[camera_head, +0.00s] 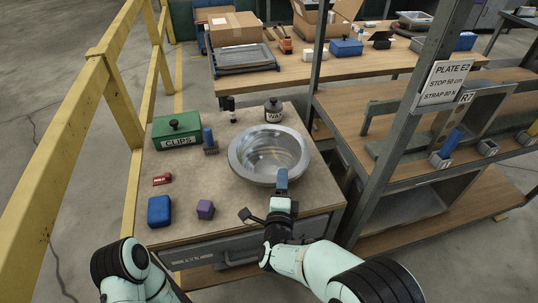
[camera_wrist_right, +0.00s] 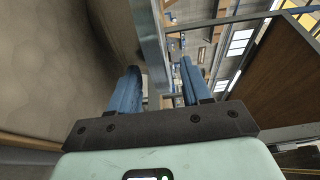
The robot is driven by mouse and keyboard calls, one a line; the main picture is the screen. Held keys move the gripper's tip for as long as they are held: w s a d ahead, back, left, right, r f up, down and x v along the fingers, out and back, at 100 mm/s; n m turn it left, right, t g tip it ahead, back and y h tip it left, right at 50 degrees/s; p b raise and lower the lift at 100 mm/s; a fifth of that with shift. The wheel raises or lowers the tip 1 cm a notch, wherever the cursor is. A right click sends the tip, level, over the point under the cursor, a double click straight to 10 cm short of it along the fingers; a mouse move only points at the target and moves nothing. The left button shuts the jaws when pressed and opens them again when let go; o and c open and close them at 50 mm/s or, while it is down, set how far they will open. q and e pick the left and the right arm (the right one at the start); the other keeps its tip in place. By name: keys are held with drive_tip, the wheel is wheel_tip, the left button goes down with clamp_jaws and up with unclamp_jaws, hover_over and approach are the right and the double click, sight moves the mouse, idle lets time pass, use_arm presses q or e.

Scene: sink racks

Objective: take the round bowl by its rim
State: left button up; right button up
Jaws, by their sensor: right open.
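The round bowl (camera_head: 262,153) is wide, shiny and silver with a broad rim. It stands upright on the worktable. My right gripper (camera_head: 281,178) is at the bowl's near right rim, and its blue fingertip overlaps the rim in the head view. In the right wrist view the gripper (camera_wrist_right: 160,85) shows two blue fingers apart. Whether they touch the rim is not clear. A smooth curved surface fills the left of that view; I cannot tell whether it is the bowl. My left arm shows at the lower left, but its gripper is out of view.
On the worktable (camera_head: 185,222) are a green CLIPS box (camera_head: 177,131), a dark jar (camera_head: 273,110), a blue-handled brush (camera_head: 209,141), a red block (camera_head: 162,179), a blue box (camera_head: 159,211) and a purple block (camera_head: 205,209). A yellow rail (camera_head: 120,100) stands left, a shelf post (camera_head: 400,120) right.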

drive_tip(key=shift+w, duration=0.3)
clamp_jaws()
drive_tip(key=shift+r, duration=0.1)
